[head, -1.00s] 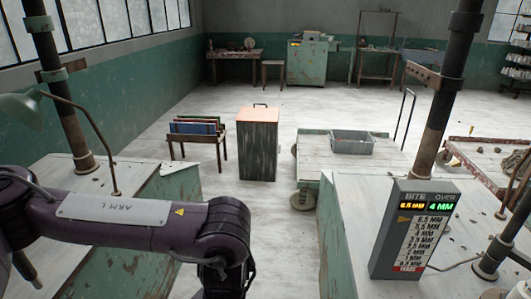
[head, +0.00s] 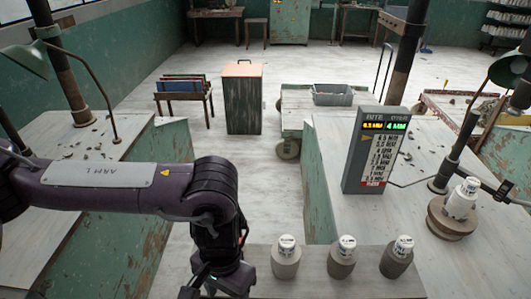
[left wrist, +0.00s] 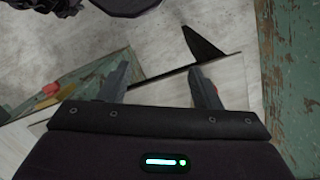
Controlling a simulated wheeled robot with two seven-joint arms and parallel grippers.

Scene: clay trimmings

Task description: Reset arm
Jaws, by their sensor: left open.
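My left arm, marked "ARM L", comes in from the left in the head view and bends down at its elbow and wrist. My left gripper shows in the left wrist view (left wrist: 160,85), its two fingers apart with nothing between them. Pale floor and the edge of a pale board lie beyond the fingers. In the head view the left gripper's fingertips are out of the frame or hidden at the bottom. My right gripper is in neither view.
Three jars with white lids (head: 342,258) stand on a bench at the bottom. A display sign (head: 371,150) and a jar on a round stand (head: 452,215) are on the right bench (head: 330,190). A cabinet (head: 243,100), board rack (head: 184,95) and grey bin (head: 332,95) stand beyond. Floor between benches is clear.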

